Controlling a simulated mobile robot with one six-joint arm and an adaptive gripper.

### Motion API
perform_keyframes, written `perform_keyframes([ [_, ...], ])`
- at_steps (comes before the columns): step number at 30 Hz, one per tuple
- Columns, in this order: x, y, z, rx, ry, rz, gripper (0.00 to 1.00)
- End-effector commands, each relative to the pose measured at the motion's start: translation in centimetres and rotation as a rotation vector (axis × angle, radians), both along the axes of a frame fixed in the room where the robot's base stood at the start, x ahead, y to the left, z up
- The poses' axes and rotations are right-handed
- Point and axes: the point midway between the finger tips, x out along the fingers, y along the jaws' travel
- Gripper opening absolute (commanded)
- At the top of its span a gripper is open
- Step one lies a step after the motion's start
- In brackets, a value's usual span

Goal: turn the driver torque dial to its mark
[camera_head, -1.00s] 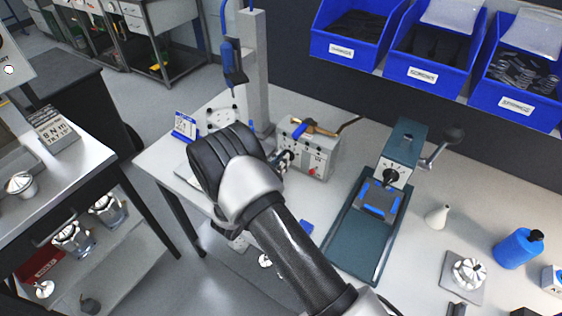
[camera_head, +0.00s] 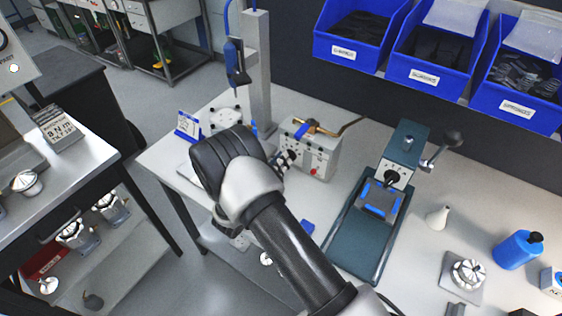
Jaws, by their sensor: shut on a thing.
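The grey controller box (camera_head: 318,160) stands on the bench near the middle, with a red button on its front face. My gripper (camera_head: 288,157) is at the left part of that front face, partly behind my wrist. It is shut on what appears to be the torque dial, which the fingers cover. The dial's pointer and mark cannot be read. The blue driver (camera_head: 236,60) hangs upright by the grey column, behind my wrist.
A teal press (camera_head: 402,160) with a lever stands right of the box. A blue-and-white card (camera_head: 187,126) stands to the left. Blue bins (camera_head: 430,70) hang above. A white cone (camera_head: 438,217), a blue bottle (camera_head: 518,249) and a metal housing (camera_head: 467,272) occupy the right.

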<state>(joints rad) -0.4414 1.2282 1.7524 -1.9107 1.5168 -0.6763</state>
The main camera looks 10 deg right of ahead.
Motion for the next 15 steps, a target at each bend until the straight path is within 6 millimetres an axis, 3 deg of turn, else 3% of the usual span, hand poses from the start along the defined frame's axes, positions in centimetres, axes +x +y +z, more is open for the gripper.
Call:
perform_keyframes([
  [8, -0.02, 0.0, -0.04, 0.0, 0.0, 0.0, 0.0],
  [9, -0.02, 0.0, -0.04, 0.0, 0.0, 0.0, 0.12],
  [15, 0.0, 0.0, -0.03, 0.0, 0.0, 0.0, 0.25],
])
